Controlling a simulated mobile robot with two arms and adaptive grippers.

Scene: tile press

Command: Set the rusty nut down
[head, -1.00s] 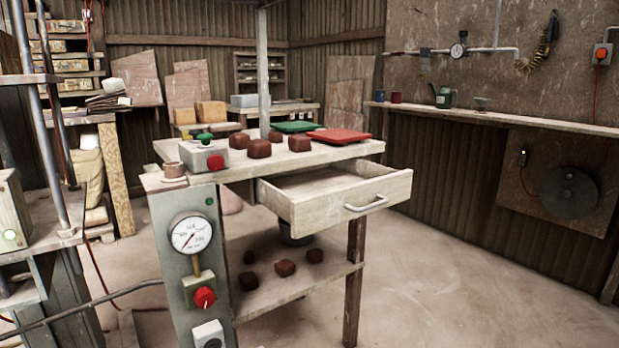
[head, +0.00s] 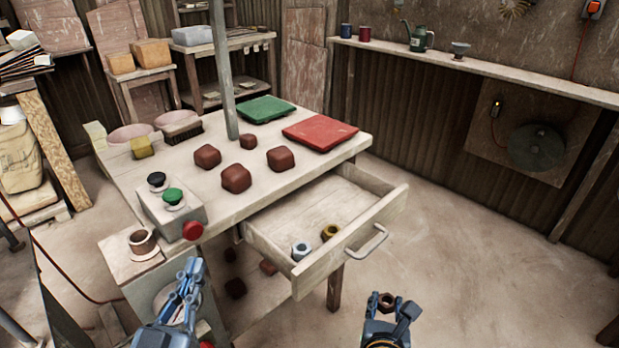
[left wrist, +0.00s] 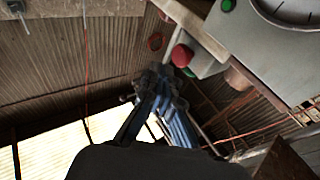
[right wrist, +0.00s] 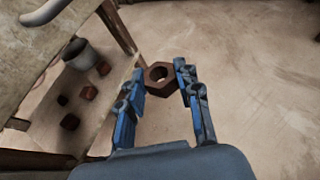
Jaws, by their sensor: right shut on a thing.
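The rusty nut (head: 386,300) is a dark brown hex nut, held in the air at the tips of my right gripper (head: 390,308), to the right of the table and in front of the open drawer (head: 362,238). In the right wrist view the nut (right wrist: 150,86) sits between the two blue fingertips (right wrist: 160,80), over the floor. My left gripper (head: 188,275) is by the front left corner of the table, near the control post. Its fingers are together with nothing visible between them, also in the left wrist view (left wrist: 155,85).
A silvery nut (head: 301,251) and a brassy nut (head: 330,232) lie in the drawer. The tabletop bears several brown blocks, a green tray (head: 265,109), a red tray (head: 320,133) and a button box (head: 172,212). A shelf with blocks is below. Floor to the right is clear.

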